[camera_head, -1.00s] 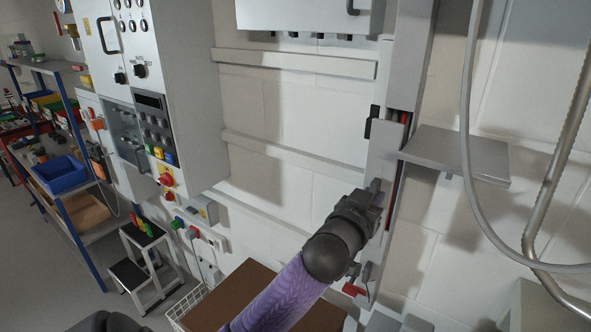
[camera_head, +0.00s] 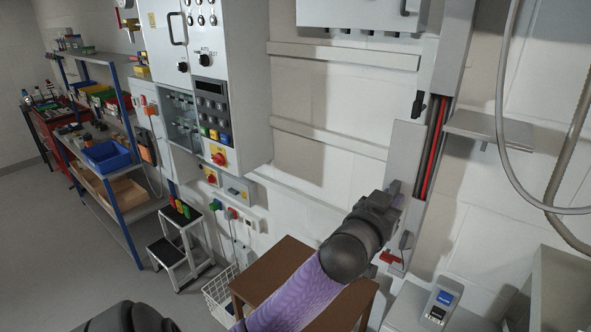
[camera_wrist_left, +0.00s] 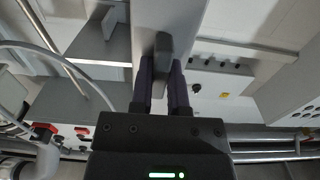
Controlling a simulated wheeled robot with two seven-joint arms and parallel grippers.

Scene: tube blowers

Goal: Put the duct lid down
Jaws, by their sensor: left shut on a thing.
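The duct lid (camera_head: 403,150) is a flat grey upright panel in front of the wall duct, left of the duct's open channel (camera_head: 436,140). My left gripper (camera_head: 394,192) is shut on the lid's small handle, with the arm reaching in from below. In the left wrist view both dark fingers (camera_wrist_left: 163,82) close around the dark grey handle (camera_wrist_left: 162,48), and the pale lid (camera_wrist_left: 175,15) lies behind it. The channel shows black and red inside. My gripper hides part of the lid. I cannot tell whether the lid's lower end touches anything. My right gripper is not in view.
A brown table (camera_head: 275,268) stands below, beside a white wire basket (camera_head: 216,293). A grey shelf (camera_head: 490,130) juts out right of the duct, near a hanging hose (camera_head: 500,75). A control cabinet (camera_head: 240,85) is at left. A step stool (camera_head: 180,243) stands on open floor.

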